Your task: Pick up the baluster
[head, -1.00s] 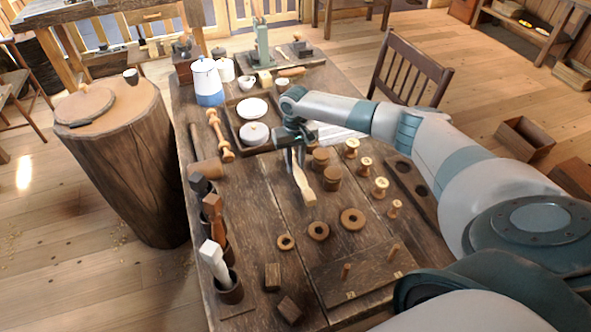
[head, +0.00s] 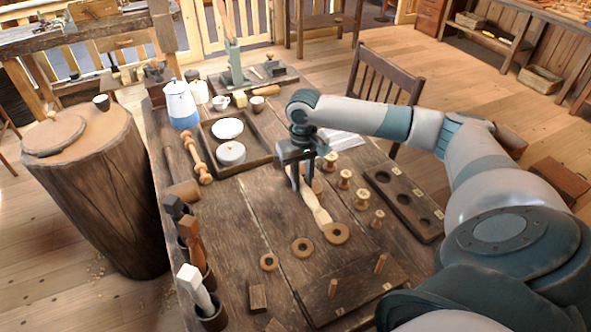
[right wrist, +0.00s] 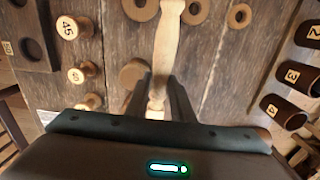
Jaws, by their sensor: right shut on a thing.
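The baluster (head: 318,207), a pale turned wooden piece with a flared end, is in my right gripper (head: 297,183). In the right wrist view, the baluster (right wrist: 168,40) runs up and away from between the two fingers (right wrist: 161,100), which are closed on its narrow part. In the head view its flared end points toward the near side, close to the largest wooden ring (head: 336,233). I cannot tell exactly how high it is above the table. The gripper hides its far end. My left gripper is not in view.
Numbered spools (head: 345,178) and a board with holes (head: 405,203) lie to the right. A pegged board (head: 352,287) is nearer. A knobbed spindle (head: 198,160), a mallet (head: 184,192) and a tray (head: 263,150) lie to the left. Tools stand in cups (head: 212,316) at the left edge.

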